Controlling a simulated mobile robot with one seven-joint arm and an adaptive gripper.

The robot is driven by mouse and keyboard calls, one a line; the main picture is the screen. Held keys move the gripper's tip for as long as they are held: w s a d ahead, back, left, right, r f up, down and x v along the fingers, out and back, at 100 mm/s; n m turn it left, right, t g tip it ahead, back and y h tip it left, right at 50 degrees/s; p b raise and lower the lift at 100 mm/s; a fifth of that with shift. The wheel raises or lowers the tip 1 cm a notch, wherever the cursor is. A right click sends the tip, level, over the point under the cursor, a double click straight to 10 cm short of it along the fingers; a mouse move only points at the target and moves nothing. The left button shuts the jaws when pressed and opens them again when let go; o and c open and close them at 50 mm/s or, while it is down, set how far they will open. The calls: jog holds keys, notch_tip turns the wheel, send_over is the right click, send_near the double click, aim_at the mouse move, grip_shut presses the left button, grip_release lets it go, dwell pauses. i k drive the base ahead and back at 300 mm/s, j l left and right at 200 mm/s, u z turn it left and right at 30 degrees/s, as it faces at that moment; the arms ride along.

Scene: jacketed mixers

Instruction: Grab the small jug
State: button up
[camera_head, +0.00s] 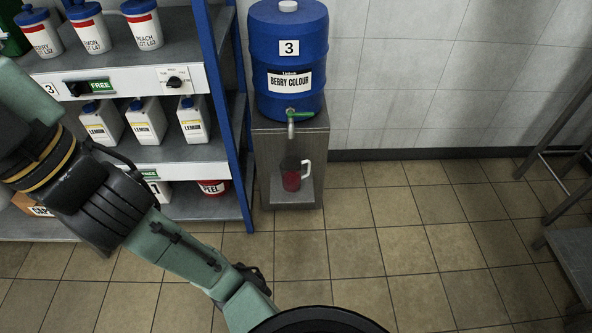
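The small jug (290,180) is a see-through cup with dark red contents and a white handle on its right side. It stands upright on the low ledge of a grey metal stand (317,155), below the tap (292,121) of a blue barrel. Nothing is touching the jug. My arm crosses the left and lower part of the view, well to the left of the jug. My gripper is not in the picture, so its state is hidden.
The blue barrel (289,62), labelled "BERRY COLOUR" and 3, sits on the stand. To its left, a blue-framed shelf rack (232,120) holds white containers. A metal frame (570,150) stands at the far right. The tiled floor (420,240) in the middle is clear.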

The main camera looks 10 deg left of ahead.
aim_at(290, 165)
jog(key=i, duration=0.5)
jog(key=i+j+z, duration=0.1)
jog(key=i, duration=0.45)
